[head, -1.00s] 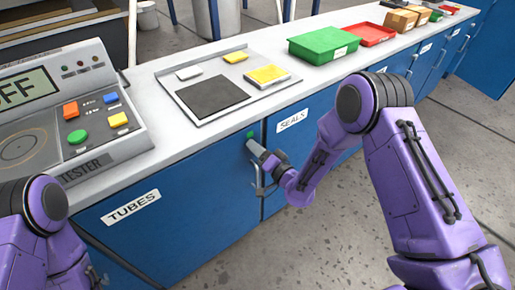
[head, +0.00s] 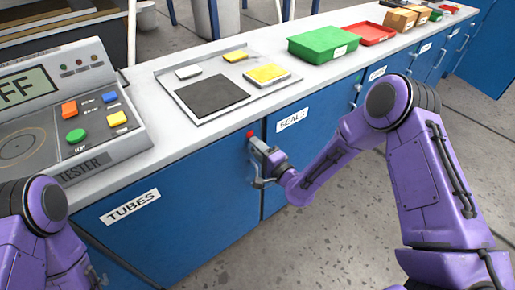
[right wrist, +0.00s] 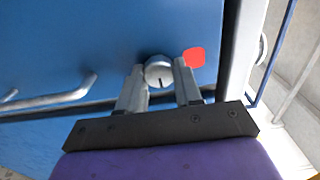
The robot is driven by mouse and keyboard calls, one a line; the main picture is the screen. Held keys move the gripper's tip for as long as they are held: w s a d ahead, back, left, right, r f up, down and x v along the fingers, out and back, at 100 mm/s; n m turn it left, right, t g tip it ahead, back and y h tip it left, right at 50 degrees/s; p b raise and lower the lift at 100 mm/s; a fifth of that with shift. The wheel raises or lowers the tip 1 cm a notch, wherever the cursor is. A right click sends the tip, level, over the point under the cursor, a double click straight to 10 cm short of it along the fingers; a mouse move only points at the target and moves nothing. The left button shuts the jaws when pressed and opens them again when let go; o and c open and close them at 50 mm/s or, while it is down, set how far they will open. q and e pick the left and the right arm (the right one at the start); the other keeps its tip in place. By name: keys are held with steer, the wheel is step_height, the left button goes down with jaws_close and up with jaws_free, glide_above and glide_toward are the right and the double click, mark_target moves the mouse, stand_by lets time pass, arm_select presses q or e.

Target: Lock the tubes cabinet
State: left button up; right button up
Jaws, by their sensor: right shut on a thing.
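The tubes cabinet (head: 165,235) is a blue door under the counter, with a white TUBES label (head: 130,207); the door looks closed. Its round grey lock knob (right wrist: 158,72) with a dark slot mark shows in the right wrist view. A red indicator (head: 250,134) sits by the knob and also shows in the right wrist view (right wrist: 195,57). My right gripper (head: 260,155) is shut on the knob, one finger on each side of it. In the head view the gripper hides the knob. My left arm is at the lower left, its gripper out of view.
A bar handle (right wrist: 50,99) is on the door beside the knob. The seals cabinet (head: 300,150) adjoins on the right. On the counter are a tester (head: 75,110), a tray with a dark pad (head: 212,95), a green bin (head: 324,42) and a red tray (head: 371,33).

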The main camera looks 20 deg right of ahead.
stand_by(0.4)
steer(key=o, duration=1)
steer(key=shift+o, duration=0.2)
steer(key=b+v, duration=0.1)
steer(key=v, duration=0.9)
steer(key=shift+s, duration=0.25)
steer(key=shift+d, duration=0.15)
